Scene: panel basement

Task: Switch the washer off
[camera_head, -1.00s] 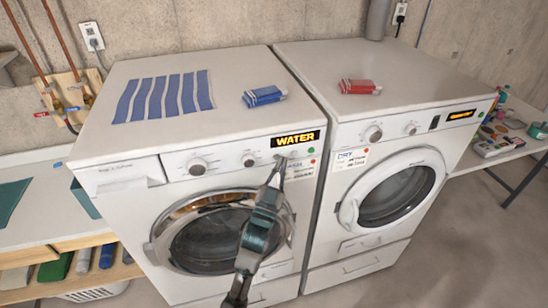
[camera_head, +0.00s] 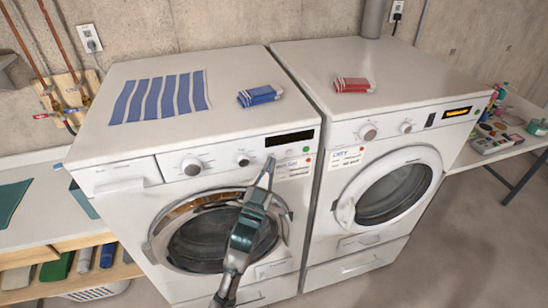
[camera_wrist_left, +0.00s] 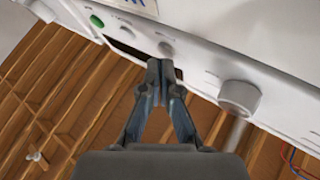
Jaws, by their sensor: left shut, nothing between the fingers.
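The white washer (camera_head: 120,195) is the left machine in the head view. Its display (camera_head: 290,139) is dark. Two knobs, several small buttons and a green mark (camera_head: 306,150) are on its front panel. My left gripper (camera_head: 268,166) is shut and empty, its tips at the panel just below the display's left end. In the left wrist view, the fingertips (camera_wrist_left: 162,66) are close to a small round button (camera_wrist_left: 166,48), beside the dark display strip (camera_wrist_left: 125,46). I cannot tell whether they touch the button. The washer's knob (camera_wrist_left: 240,96) is to the right there. My right gripper is not in view.
The dryer (camera_head: 400,88) stands on the right with its display (camera_head: 457,112) lit. A striped cloth (camera_head: 160,97) and a blue pack (camera_head: 259,95) lie on the washer, a red pack (camera_head: 353,85) on the dryer. A side table (camera_head: 510,150) is at the right.

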